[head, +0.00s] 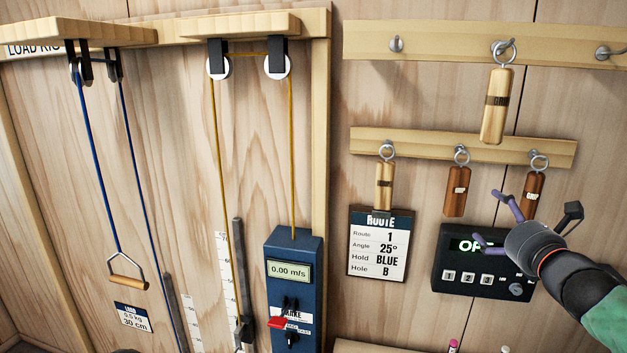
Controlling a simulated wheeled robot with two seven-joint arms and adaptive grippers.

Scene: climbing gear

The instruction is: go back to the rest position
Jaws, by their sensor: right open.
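My right gripper (540,206) is in front of the wall at the right, with its fingers spread and nothing between them. Its arm comes in from the lower right. It overlaps part of the black control box (452,272) and its display, and its fingers appear close to a dark wooden tag (534,192) on a hook. I cannot tell whether they touch. My left gripper does not show in the head view.
A route card (378,246) and wooden tags (455,192) hang from the lower rail (420,143). A larger tag (496,105) hangs above. At left are a blue brake box (305,252), cords, pulleys and a wooden handle (128,283). Wall between card and brake box is clear.

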